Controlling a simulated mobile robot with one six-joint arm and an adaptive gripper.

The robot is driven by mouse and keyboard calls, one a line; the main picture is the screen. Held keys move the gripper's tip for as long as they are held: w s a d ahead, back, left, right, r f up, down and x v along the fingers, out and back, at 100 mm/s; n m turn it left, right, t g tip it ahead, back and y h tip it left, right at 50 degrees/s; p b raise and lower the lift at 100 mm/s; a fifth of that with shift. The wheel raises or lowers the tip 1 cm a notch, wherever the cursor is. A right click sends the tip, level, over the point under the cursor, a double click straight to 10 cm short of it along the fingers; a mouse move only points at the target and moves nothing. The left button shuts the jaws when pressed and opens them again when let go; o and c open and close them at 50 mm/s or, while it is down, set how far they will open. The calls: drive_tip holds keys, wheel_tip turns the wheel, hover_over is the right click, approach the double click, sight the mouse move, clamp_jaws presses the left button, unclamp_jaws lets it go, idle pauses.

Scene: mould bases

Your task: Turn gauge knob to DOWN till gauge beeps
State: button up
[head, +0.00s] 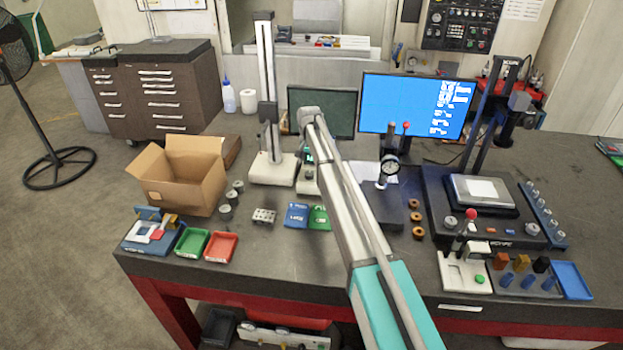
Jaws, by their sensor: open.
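A tall height gauge with a pale column (265,60) and a dark carriage stands on a white base (272,171) left of the table's middle. A small pale unit with a greenish display (308,178) sits at its right, partly hidden by my arm. A round dial gauge (389,167) stands on a dark plate right of my arm. I cannot make out a gauge knob or its markings. My arm rises from the bottom and its elbow is near the height gauge. My gripper is not visible; my arm's upper part likely covers it.
An open cardboard box (181,178) and red and green trays (221,247) are on the left. A blue-screen monitor (418,105) and a dark monitor stand behind. A black measuring stand (435,200) fills the right. The front middle of the dark table (295,262) is clear.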

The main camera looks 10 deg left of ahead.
sight(309, 173)
drive_tip(key=shift+f+b, duration=2.35)
drive_tip(key=shift+f, duration=0.3)
